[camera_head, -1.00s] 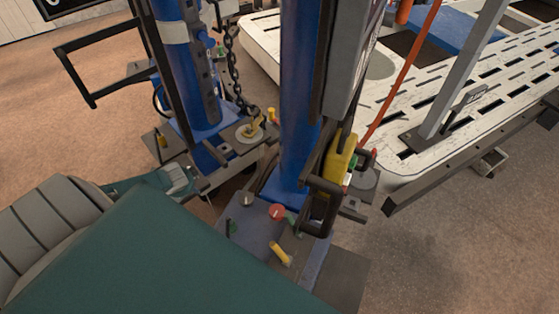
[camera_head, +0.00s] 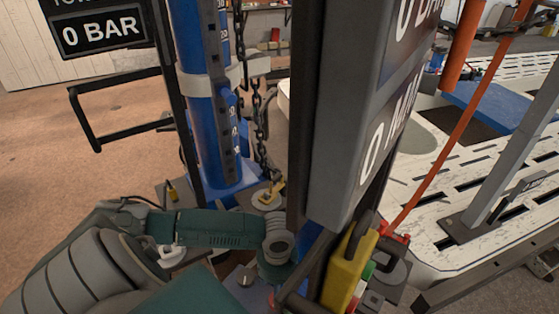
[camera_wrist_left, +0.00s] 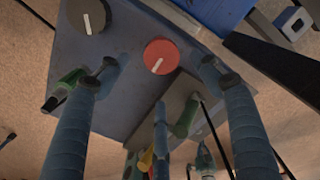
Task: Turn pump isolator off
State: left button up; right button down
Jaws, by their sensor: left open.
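In the left wrist view, a red round knob (camera_wrist_left: 161,57) with a white pointer line sits on a blue-grey panel (camera_wrist_left: 125,40). A dark knob (camera_wrist_left: 87,17) with a white line is beside it at upper left. Neither knob carries a label I can read. My left gripper (camera_wrist_left: 160,78) is open, with its fingers spread around the red knob's line of view and nothing held. I cannot tell whether a finger touches the panel. In the head view a grey knob (camera_head: 245,276) shows on the panel; the red knob is hidden there. My right gripper is not in view.
Green-handled (camera_wrist_left: 184,118) and dark levers stand near the fingers. In the head view, a yellow control box (camera_head: 349,268), a grey display column (camera_head: 352,120) and a blue post (camera_head: 210,120) with a chain crowd the space. A slotted white bench (camera_head: 470,240) lies right.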

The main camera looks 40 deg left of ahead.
pick_arm(q)
notch_tip(320, 180, down, 4)
jog(key=shift+w+d+r, duration=0.1)
jog(key=shift+r, duration=0.05)
notch_tip(320, 180, down, 3)
jog(key=shift+f, duration=0.25)
jog(key=shift+w, duration=0.1)
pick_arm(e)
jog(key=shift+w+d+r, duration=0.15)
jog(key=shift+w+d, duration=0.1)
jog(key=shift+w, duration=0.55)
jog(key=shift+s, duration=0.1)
pick_arm(q)
jog(key=c, duration=1.1)
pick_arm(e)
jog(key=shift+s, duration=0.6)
